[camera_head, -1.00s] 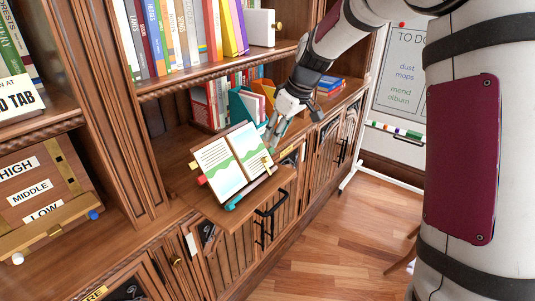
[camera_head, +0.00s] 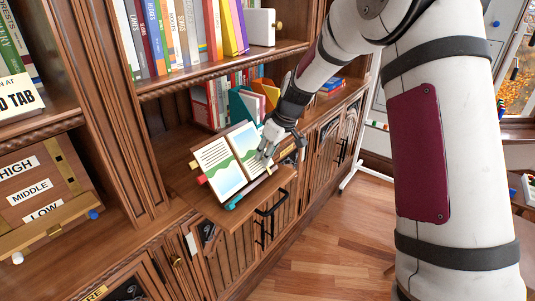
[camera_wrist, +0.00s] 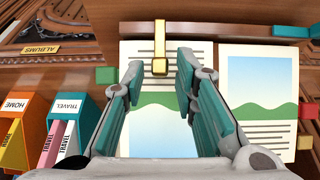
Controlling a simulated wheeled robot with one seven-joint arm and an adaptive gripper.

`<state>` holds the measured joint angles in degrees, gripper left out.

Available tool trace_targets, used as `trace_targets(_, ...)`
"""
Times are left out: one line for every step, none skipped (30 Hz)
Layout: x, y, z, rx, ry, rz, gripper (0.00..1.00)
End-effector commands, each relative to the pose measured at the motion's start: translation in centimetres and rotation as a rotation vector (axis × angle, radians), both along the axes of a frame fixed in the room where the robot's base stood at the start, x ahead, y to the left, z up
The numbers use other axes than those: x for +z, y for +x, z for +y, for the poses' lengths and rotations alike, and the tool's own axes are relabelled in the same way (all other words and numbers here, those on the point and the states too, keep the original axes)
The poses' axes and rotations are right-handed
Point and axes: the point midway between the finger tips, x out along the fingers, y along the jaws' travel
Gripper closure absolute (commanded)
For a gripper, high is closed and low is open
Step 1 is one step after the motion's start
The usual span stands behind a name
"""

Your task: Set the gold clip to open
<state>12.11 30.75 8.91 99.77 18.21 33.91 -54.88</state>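The gold clip (camera_wrist: 160,40) shows in the wrist view as a narrow upright bar with a wider block at its lower end. It lies over the edge of one page of the open book (camera_wrist: 262,85). My gripper (camera_wrist: 159,72) is open, with its two teal-padded fingers on either side of the clip's lower end and visible gaps between. In the head view my gripper (camera_head: 266,147) is over the right page of the book (camera_head: 221,166) and largely hides the clip.
The book rests on a tilted wooden stand above a pulled-out wooden board (camera_head: 245,208). A red tab (camera_head: 201,180) and a teal bar (camera_head: 238,200) edge the book. Book boxes (camera_wrist: 55,135) stand close by in the wrist view. Floor (camera_head: 330,230) in front is clear.

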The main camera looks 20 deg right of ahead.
Motion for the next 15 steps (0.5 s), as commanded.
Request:
trace_targets(0.01, 0.0, -0.01, 0.0, 0.0, 0.0, 0.92)
trace_targets(0.02, -0.01, 0.0, 0.0, 0.0, 0.0, 0.98)
trace_targets(0.01, -0.01, -0.02, 0.0, 0.0, 0.0, 1.0)
trace_targets(0.01, -0.01, -0.02, 0.0, 0.0, 0.0, 1.0)
trace_targets(0.01, -0.01, -0.02, 0.0, 0.0, 0.0, 1.0)
trace_targets(0.01, -0.01, -0.02, 0.0, 0.0, 0.0, 1.0)
trace_targets(0.01, -0.01, -0.02, 0.0, 0.0, 0.0, 1.0)
trace_targets(0.01, 0.0, -0.03, -0.001, 0.0, 0.0, 1.0)
trace_targets(0.01, 0.0, -0.03, -0.001, 0.001, 0.001, 1.0)
trace_targets(0.01, 0.01, -0.06, -0.003, 0.003, 0.002, 1.0)
trace_targets(0.01, 0.03, -0.09, -0.005, 0.005, 0.004, 1.0)
trace_targets(0.01, 0.06, -0.14, -0.008, 0.009, 0.007, 1.0)
trace_targets(0.01, 0.09, -0.18, -0.013, 0.013, 0.009, 1.0)
trace_targets(0.0, 0.12, -0.24, -0.017, 0.018, 0.013, 1.0)
trace_targets(0.0, 0.18, -0.34, -0.026, 0.026, 0.019, 1.0)
